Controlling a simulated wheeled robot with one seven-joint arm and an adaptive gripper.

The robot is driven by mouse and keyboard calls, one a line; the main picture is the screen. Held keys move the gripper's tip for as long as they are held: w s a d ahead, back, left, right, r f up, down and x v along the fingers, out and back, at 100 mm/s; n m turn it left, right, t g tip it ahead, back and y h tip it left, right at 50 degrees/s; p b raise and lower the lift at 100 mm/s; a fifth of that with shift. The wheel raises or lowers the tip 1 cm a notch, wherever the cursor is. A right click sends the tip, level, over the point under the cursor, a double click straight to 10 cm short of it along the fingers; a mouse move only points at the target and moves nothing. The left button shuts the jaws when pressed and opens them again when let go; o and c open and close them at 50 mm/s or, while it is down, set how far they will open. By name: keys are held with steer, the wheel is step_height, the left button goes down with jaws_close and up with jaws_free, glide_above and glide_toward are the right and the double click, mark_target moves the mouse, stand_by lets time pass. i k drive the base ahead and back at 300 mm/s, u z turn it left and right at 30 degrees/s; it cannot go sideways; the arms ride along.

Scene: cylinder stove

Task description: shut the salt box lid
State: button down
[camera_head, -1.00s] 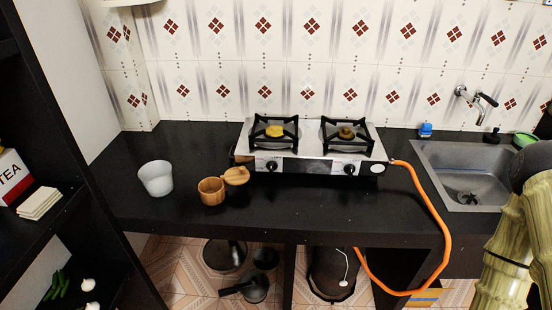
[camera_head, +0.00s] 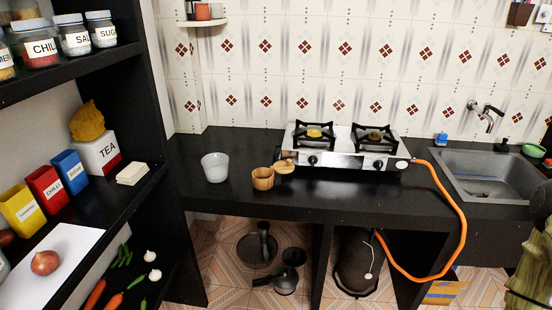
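The salt box (camera_head: 263,180) is a small round wooden box on the black counter, left of the stove, in the head view. Its round wooden lid (camera_head: 285,167) is swung out to the right side of the box, so the box stands open. The lid lies close to the stove's left front corner; I cannot tell if they touch. My gripper is not in view, so its state is hidden.
A white cup (camera_head: 215,167) stands left of the box. A two-burner stove (camera_head: 350,147) is to the right, with an orange hose (camera_head: 460,210) hanging over the counter's front. A black shelf (camera_head: 160,180) with jars and boxes stands at left. The counter before the box is clear.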

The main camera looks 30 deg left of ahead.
mark_target(282, 164)
steer(key=u, duration=1.15)
